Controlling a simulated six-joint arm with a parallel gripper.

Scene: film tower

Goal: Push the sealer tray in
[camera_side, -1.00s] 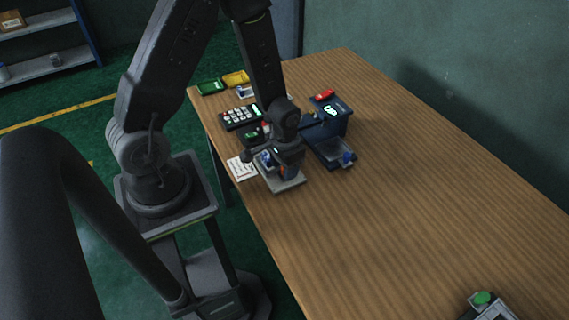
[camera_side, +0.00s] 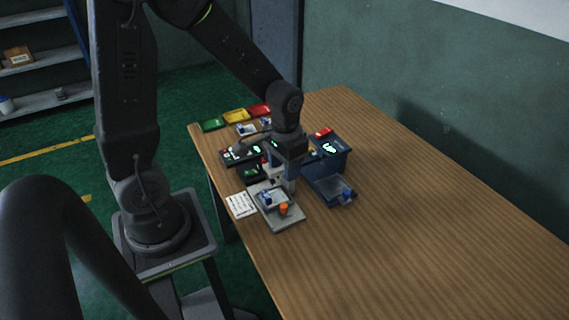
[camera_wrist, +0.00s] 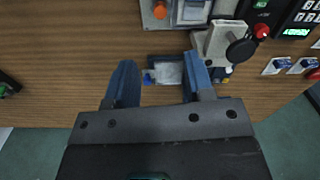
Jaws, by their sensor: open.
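The sealer (camera_side: 328,158) is a dark blue box with a lit green display. Its tray (camera_side: 327,187) sticks out at the front, flat and low over the table, with a blue handle (camera_side: 347,194) at its outer end. My gripper (camera_side: 285,182) is open and empty, pointing down above the area just left of the tray. The right finger and palm hide part of the sealer there.
A grey plate (camera_side: 292,220) with an orange knob (camera_side: 283,209) lies left of the tray. A grey fitting with a black knob (camera_wrist: 241,52) is close to my right finger. A keypad (camera_wrist: 294,12), a paper card (camera_side: 241,205) and coloured bins stand around. The table's right side is clear.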

